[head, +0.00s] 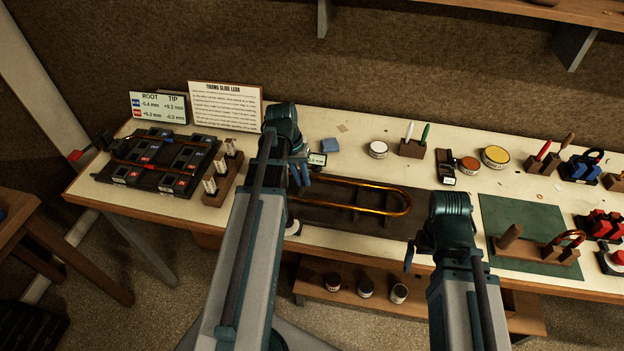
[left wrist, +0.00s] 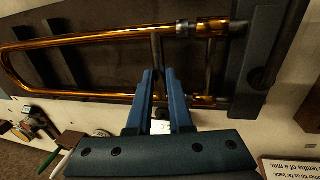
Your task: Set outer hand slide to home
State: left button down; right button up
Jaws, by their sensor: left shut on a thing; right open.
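The outer hand slide (head: 408,205) is a long brass U-shaped tube over a dark board (head: 345,222) at the middle of the bench, its bend toward the right. My left gripper (head: 301,174) is at the slide's left end, partly hidden by my arm. In the left wrist view its blue fingers (left wrist: 158,100) are shut on the cross brace between the two tubes of the slide (left wrist: 90,38). I cannot tell whether the slide rests on its supports. My right gripper (head: 408,257) is open and empty in front of the bench edge, apart from the slide.
A black rack (head: 150,172) with red and blue tags and a wooden block (head: 224,178) stand at the left. A green mat (head: 505,215) is at the right.

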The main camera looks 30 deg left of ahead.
pick_arm(q)
jog(key=shift+a, duration=0.2)
jog(key=c, duration=1.1)
grip_release()
jog(key=shift+c, duration=0.2)
jog(key=o, duration=0.3)
jog(key=shift+s+a, duration=0.1)
jog(key=shift+r, duration=0.15)
jog(key=shift+r+p, duration=0.55)
jog(key=shift+p, duration=0.15)
jog(key=p+v, duration=1.2)
jog(key=shift+r, duration=0.3)
